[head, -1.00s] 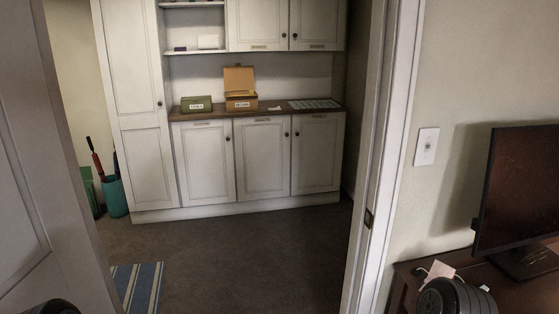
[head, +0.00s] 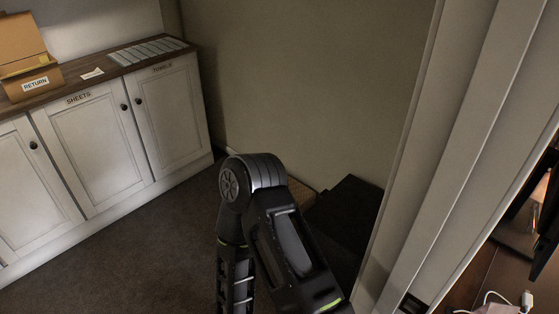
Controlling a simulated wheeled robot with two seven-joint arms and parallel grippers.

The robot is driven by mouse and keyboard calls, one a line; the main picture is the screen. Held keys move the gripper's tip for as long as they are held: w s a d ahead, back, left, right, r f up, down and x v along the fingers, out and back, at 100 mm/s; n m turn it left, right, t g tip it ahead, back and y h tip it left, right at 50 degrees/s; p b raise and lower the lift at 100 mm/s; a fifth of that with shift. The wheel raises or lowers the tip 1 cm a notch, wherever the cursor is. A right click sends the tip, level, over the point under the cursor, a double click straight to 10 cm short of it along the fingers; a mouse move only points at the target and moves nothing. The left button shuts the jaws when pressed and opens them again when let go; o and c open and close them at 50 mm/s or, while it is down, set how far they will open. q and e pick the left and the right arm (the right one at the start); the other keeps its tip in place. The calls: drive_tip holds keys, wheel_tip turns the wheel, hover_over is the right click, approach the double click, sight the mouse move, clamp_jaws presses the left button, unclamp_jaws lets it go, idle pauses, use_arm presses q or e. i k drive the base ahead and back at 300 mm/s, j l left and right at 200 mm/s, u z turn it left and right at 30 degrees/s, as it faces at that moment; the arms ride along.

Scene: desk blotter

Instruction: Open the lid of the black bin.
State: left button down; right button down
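A black, boxy object that looks like the black bin (head: 352,200) stands on the floor against the wall, just left of the door frame. Its lower left part is hidden behind one of my arms, and the door frame is close on its right. Its top looks dark and flat, but I cannot make out the lid's edge or handle. My arm's elbow and links fill the lower middle in front of it. Neither of my grippers shows in the view.
The white door frame (head: 462,150) rises on the right, close to my arm. White cabinets with a wooden counter (head: 60,88) run along the left. An open cardboard box (head: 22,55) sits on the counter. Dark carpet (head: 130,255) is clear between cabinets and arm.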

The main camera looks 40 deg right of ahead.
sight(347, 214)
drive_tip(key=i+j, duration=0.1)
drive_tip(key=i, duration=2.6)
drive_tip(key=z, duration=3.45)
drive_tip(key=i+j+z, duration=0.3)
drive_tip(key=i, duration=0.2)
drive_tip(key=i+j+z, duration=0.25)
drive_tip(key=i, duration=0.3)
